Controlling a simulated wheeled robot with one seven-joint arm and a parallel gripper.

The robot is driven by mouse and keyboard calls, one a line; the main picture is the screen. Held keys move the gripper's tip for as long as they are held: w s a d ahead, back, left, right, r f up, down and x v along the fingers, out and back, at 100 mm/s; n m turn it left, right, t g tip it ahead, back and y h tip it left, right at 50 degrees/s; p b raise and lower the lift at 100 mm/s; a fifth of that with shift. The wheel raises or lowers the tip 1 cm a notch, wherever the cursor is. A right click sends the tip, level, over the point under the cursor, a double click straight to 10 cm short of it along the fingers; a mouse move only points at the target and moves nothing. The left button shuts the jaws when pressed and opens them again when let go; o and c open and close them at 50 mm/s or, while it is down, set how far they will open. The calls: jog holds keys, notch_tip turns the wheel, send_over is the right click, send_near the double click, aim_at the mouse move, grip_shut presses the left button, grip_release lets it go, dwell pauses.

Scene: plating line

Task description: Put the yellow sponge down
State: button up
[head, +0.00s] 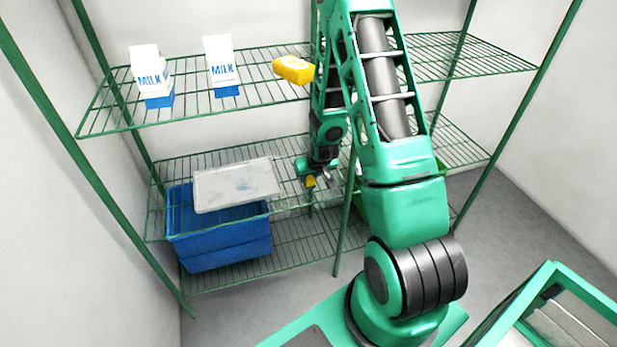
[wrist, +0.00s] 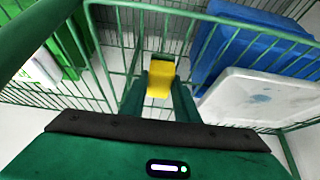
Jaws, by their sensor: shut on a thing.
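The yellow sponge (head: 310,181) shows as a small patch at the end of my arm in the head view, at the level of the middle shelf. In the wrist view the yellow sponge (wrist: 160,80) sits between the fingertips. My gripper (wrist: 160,92) is shut on it; in the head view my gripper (head: 318,172) is small and partly hidden by its own links. The sponge is just right of the white tray. I cannot tell whether it touches the shelf wires.
A white tray (head: 236,184) lies on the middle wire shelf (head: 290,192), with a blue crate (head: 220,245) below. Two milk cartons (head: 220,65) (head: 151,75) and another yellow block (head: 293,69) are on the top shelf (head: 265,92). A green post (head: 346,215) stands right of my gripper.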

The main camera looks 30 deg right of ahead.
jog(key=shift+f, duration=0.1)
jog(key=o, duration=1.1)
jog(key=s+r+m+g, duration=0.1)
jog(key=s+r+g, duration=0.1)
jog(key=s+r, duration=0.8)
jog(key=s+r+g, duration=0.1)
jog(key=s+r, duration=0.6)
jog(key=r, duration=0.5)
jog(key=s+a+r+g, duration=0.1)
jog(key=s+r, duration=0.2)
jog(key=s, duration=0.3)
jog(key=s+a+r+m+g+y, duration=0.1)
jog(key=s+a+r, duration=0.1)
jog(key=s, duration=0.4)
jog(key=s+a+r+m, duration=0.1)
jog(key=s+r, duration=0.2)
jog(key=s, duration=0.3)
jog(key=shift+a+r+g+y, duration=0.35)
jog(key=shift+a+g+y, duration=0.05)
